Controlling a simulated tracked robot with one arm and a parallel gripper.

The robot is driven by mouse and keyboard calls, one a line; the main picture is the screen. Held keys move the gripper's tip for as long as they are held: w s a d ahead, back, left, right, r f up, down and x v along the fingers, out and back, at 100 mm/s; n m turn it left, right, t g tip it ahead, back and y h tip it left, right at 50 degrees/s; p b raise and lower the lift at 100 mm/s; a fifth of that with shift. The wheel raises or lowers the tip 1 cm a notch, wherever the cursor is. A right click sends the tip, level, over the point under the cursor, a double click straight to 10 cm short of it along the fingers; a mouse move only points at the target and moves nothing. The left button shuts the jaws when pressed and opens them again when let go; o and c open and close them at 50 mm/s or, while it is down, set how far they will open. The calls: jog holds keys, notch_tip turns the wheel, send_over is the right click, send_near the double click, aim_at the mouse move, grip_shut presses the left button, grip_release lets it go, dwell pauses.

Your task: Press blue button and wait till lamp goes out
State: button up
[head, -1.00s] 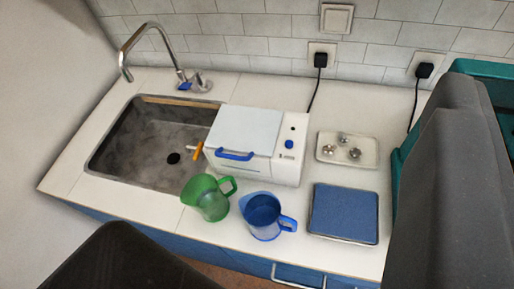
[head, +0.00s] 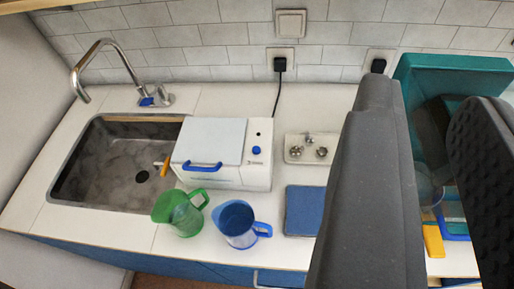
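A white box-shaped appliance (head: 258,176) with a pale lid and a blue handle (head: 203,167) stands on the counter right of the sink. The small round blue button (head: 256,150) is on its top panel, right of the lid. A small dark spot (head: 258,133) sits above the button; I cannot tell if it is the lamp, and I see no glow. My gripper (head: 435,95) is at the right of the view, its two dark fingers apart with nothing held between them. It is well to the right of the button in the picture and not touching it.
A green jug (head: 178,213) and a blue jug (head: 238,224) stand in front of the appliance. A teal bin (head: 430,66) is at right, the sink (head: 85,175) at left.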

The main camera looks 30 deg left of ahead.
grip_shut()
dwell(1.7)
